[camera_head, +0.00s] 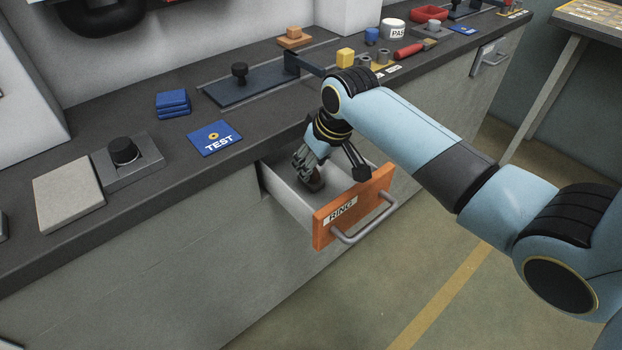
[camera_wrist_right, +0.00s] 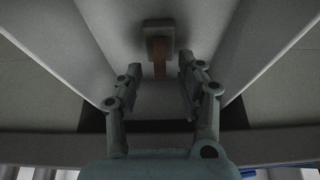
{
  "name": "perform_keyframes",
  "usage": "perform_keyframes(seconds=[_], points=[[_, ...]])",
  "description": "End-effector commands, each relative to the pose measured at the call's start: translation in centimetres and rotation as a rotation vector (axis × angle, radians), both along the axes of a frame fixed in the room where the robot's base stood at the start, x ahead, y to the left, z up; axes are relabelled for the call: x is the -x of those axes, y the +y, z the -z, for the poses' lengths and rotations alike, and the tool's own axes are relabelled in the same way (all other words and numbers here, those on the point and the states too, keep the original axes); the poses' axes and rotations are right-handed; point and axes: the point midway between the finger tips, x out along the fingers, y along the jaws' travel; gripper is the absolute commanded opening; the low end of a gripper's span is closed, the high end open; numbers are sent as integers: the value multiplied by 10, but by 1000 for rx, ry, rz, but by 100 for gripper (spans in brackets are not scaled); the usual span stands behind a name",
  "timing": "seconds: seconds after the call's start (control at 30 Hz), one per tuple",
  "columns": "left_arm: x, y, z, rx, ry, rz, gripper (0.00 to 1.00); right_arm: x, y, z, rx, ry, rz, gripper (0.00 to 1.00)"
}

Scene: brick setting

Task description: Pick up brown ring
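The drawer labelled RING (camera_head: 353,206) is pulled open below the counter, with an orange front and a grey handle. My right gripper (camera_head: 336,180) reaches down into it from above. In the right wrist view my right gripper (camera_wrist_right: 160,75) has its two fingers spread apart, with a gap between them. A small brown object (camera_wrist_right: 159,45), probably the ring, lies on the drawer floor just ahead of and between the fingertips, apart from both. It shows as a reddish-brown patch (camera_head: 317,185) beside a finger in the head view, partly hidden. My left gripper is not in view.
The drawer's pale side walls (camera_wrist_right: 262,45) stand close on both sides of the gripper.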

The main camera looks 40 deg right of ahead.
Motion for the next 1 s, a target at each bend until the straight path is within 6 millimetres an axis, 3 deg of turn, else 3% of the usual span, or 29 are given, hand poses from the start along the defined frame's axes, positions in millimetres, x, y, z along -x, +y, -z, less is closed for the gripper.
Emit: perform_keyframes(seconds=[0.1, 0.37, 0.67, 1.0], points=[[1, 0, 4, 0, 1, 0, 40, -5, 1, 14, -1, 1, 0, 38], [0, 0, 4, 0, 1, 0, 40, -6, 1, 15, -1, 0, -1, 38], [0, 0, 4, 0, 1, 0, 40, -5, 1, 15, 0, 0, -1, 1], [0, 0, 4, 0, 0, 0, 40, -6, 1, 15, 0, 0, -1, 0]])
